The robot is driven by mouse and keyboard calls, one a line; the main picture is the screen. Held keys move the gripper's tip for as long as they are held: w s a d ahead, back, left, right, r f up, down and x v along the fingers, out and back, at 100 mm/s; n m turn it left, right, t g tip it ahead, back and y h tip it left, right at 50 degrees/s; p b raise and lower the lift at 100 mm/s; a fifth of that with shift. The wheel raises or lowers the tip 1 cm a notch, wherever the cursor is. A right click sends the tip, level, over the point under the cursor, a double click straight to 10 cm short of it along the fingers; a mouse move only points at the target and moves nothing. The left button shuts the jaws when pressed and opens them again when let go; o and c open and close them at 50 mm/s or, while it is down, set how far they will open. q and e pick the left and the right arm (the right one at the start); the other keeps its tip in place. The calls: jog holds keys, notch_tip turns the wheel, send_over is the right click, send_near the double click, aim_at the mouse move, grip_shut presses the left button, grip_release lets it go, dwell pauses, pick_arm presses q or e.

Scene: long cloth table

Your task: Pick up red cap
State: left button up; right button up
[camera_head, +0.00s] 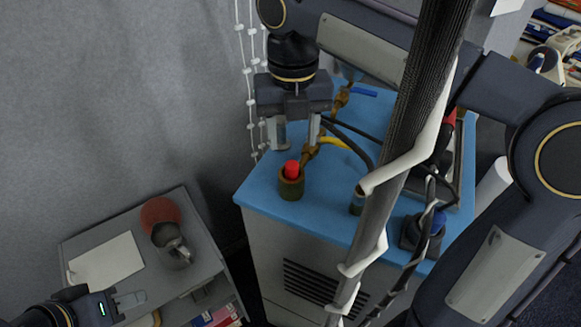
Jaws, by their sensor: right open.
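The red cap (292,168) sits upright in the top of a short brown-green cylinder (291,187) near the front left corner of the blue-topped cabinet (325,207). My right gripper (296,134) hangs above and slightly behind the cap in the picture, fingers pointing down. Its two fingers are apart with nothing between them, and the cap shows just below the gap. My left gripper (130,300) is at the lower left, in front of the grey shelf; its finger gap is too small to judge.
A yellow-brown fitting (312,150) and black cables lie behind the cap. A small cylinder (357,201) and a blue-knobbed part (435,222) stand to the right. A thick pole (405,130) crosses the view. A metal mug (171,245) stands on the grey shelf (197,275).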

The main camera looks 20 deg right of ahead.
aim_at(291, 163)
notch_tip(291, 163, down, 6)
jog(key=shift+a+f, duration=0.1)
jog(key=shift+f, duration=0.1)
jog(key=shift+c, duration=0.4)
jog(key=c, duration=1)
